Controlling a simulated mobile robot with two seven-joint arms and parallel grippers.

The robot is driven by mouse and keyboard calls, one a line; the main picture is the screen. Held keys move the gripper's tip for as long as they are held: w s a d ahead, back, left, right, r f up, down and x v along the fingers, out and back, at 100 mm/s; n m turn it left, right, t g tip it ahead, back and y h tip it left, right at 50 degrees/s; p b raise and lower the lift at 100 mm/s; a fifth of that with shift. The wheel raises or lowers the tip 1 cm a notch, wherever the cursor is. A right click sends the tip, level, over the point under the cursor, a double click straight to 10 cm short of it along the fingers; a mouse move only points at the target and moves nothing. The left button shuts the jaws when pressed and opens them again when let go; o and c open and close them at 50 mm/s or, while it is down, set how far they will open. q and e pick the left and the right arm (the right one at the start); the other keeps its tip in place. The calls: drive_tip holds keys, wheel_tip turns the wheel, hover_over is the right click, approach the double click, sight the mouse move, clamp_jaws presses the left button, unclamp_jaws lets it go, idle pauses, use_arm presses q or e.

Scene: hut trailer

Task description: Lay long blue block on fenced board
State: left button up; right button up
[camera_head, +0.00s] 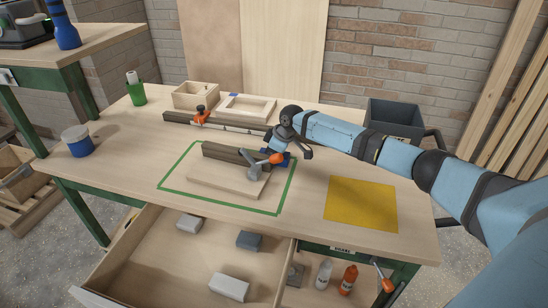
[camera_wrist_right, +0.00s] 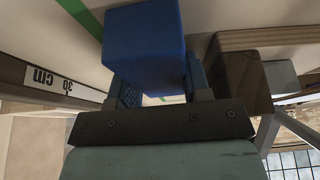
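The fenced board (camera_head: 226,183) is a pale board inside a green outline on the bench. A dark wooden fence (camera_head: 228,153) stands along its back edge, and a grey clamp with an orange knob (camera_head: 268,163) sits at its right end. The long blue block (camera_wrist_right: 144,42) is between the fingers of my right gripper (camera_wrist_right: 162,88), seen nearly end-on. In the head view the blue block (camera_head: 287,161) shows only in part, just right of the clamp and fence; the wrist hides the rest. Its height above the bench is unclear. My left gripper is out of view.
A clamped bar (camera_head: 178,117), a ruler (camera_wrist_right: 48,80), an open wooden box (camera_head: 195,97) and a frame (camera_head: 248,107) lie behind. A yellow mat (camera_head: 361,205) lies at right. An open drawer (camera_head: 150,262) juts out in front. The left bench is mostly free.

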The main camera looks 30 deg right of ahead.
drive_tip(key=shift+c, duration=0.5)
wheel_tip(320, 180, up, 20)
drive_tip(key=p, duration=0.2)
drive_tip(key=s+a+f+m+h, duration=0.1)
drive_tip(key=s+a+f+m, duration=0.1)
drive_tip(key=s+a+m, duration=0.3)
drive_tip(key=s+a+f+t+h, duration=0.1)
drive_tip(key=s+a+f, duration=0.2)
drive_tip(key=a, duration=0.5)
drive_tip(key=s+a+f+m+h, duration=0.1)
drive_tip(key=s+a+f+m, duration=0.15)
drive_tip(key=s+a, duration=0.3)
use_arm(q)
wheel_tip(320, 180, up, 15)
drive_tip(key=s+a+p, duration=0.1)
drive_tip(key=p, duration=1.7)
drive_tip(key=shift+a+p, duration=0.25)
drive_tip(key=shift+p, duration=0.1)
use_arm(e)
drive_tip(key=s+f+v, duration=0.1)
drive_tip(key=s+v, duration=0.1)
drive_tip(key=v, duration=1.5)
drive_tip(key=shift+s+r, duration=0.25)
drive_tip(key=shift+s, duration=0.05)
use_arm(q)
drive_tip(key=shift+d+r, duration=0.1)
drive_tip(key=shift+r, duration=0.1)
use_arm(e)
drive_tip(key=shift+m, duration=0.25)
